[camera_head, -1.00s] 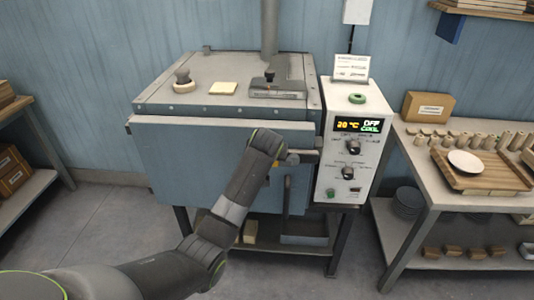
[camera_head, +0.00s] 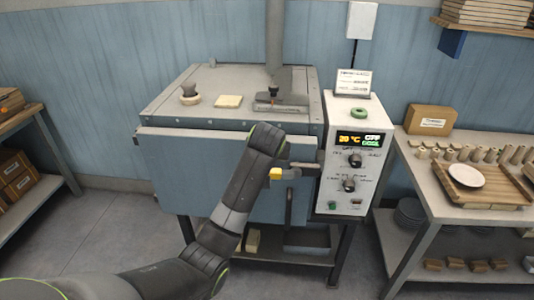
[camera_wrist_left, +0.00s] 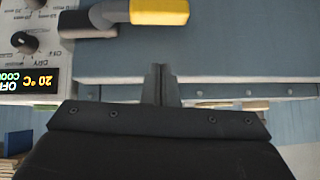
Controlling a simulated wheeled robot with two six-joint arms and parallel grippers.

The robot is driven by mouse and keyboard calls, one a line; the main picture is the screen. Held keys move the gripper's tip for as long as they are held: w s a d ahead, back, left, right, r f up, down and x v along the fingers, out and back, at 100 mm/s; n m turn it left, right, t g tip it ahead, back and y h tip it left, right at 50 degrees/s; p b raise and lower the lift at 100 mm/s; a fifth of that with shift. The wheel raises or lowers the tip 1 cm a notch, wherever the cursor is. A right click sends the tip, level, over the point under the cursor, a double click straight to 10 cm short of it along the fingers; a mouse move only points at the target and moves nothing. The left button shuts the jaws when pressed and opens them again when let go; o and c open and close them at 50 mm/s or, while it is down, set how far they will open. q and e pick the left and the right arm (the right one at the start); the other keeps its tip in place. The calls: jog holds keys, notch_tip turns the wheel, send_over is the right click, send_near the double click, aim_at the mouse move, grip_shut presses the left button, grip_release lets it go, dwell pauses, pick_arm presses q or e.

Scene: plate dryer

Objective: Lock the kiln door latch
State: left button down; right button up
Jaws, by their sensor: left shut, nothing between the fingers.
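The kiln (camera_head: 160,113) stands in the middle of the head view, its blue-grey front door (camera_head: 190,170) looking closed. The latch's yellow grip (camera_head: 275,174) shows at the door's right side, beside a dark horizontal arm (camera_head: 305,171) reaching toward the control panel. In the left wrist view, which is upside down, the yellow grip (camera_wrist_left: 160,11) is at the top. My left gripper (camera_wrist_left: 161,70) is shut and empty in front of the door, apart from the grip in the picture. In the head view my left arm hides its fingertips. My right gripper is out of view.
The control panel (camera_head: 352,185) reads 20 °C and OFF, right of the door. A vertical bar (camera_head: 290,205) hangs below the latch. A shelf table (camera_head: 415,170) with a tray and pegs stands at right, another shelf (camera_head: 55,170) at left.

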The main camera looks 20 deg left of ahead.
pick_arm(q)
jog(key=shift+b+v, duration=0.35)
jog(key=shift+v, duration=1.8)
jog(key=shift+a, duration=0.1)
notch_tip(320, 180, down, 23)
jog(key=s+a+m+g+b, duration=0.1)
jog(key=s+a+m+g, duration=0.1)
jog(key=a, duration=0.1)
jog(key=s+a+f+g, duration=0.1)
jog(key=s+f, duration=0.3)
jog(key=f, duration=0.3)
jog(key=s+f+h+b, duration=0.1)
jog(key=s+f, duration=0.3)
jog(key=f, duration=0.4)
jog(key=s+a+f+g, duration=0.1)
jog(key=s+f, duration=0.3)
jog(key=f, duration=0.3)
jog(key=s+f+g, duration=0.1)
jog(key=s+f, duration=0.6)
jog(key=s, duration=0.7)
jog(key=s+f+g+b, duration=0.1)
jog(key=s+f, duration=0.6)
jog(key=s, duration=0.7)
jog(key=s+f+g+h+b, duration=0.1)
jog(key=s+f, duration=0.7)
jog(key=s, duration=0.7)
jog(key=shift+a, duration=0.5)
